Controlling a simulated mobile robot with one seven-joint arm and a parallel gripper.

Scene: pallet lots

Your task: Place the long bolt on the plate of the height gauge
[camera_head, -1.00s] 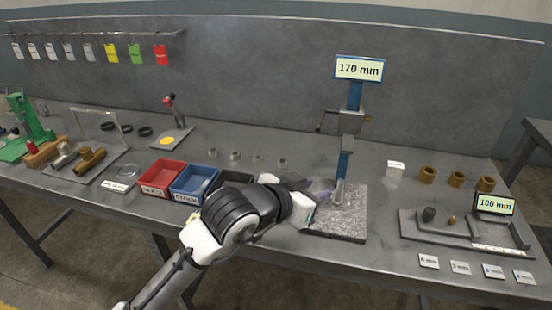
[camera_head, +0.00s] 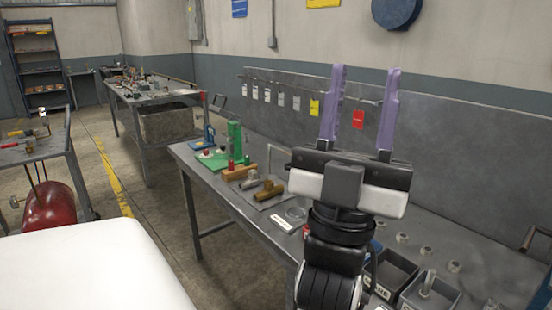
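My gripper (camera_head: 361,108) is raised in the middle of the camera view, with its two purple fingers pointing up. The fingers stand apart with nothing between them. A pale upright cylindrical piece (camera_head: 428,283) stands at the grey bin (camera_head: 448,300) at the bottom right; I cannot tell whether it is the long bolt. The height gauge's 170 mm display is out of view. Only cut-off parts show at the lower right edge, and I cannot tell whether they belong to the gauge. Nothing that I can name as the long bolt or the gauge plate is clear.
The workbench (camera_head: 240,198) runs from centre to right, with a green press (camera_head: 235,140), brass fittings (camera_head: 268,190) and a dark bin (camera_head: 392,272). Tags hang on the back panel (camera_head: 450,130). Another bench (camera_head: 150,98) stands behind. A white surface (camera_head: 90,268) fills the lower left; floor lies between.

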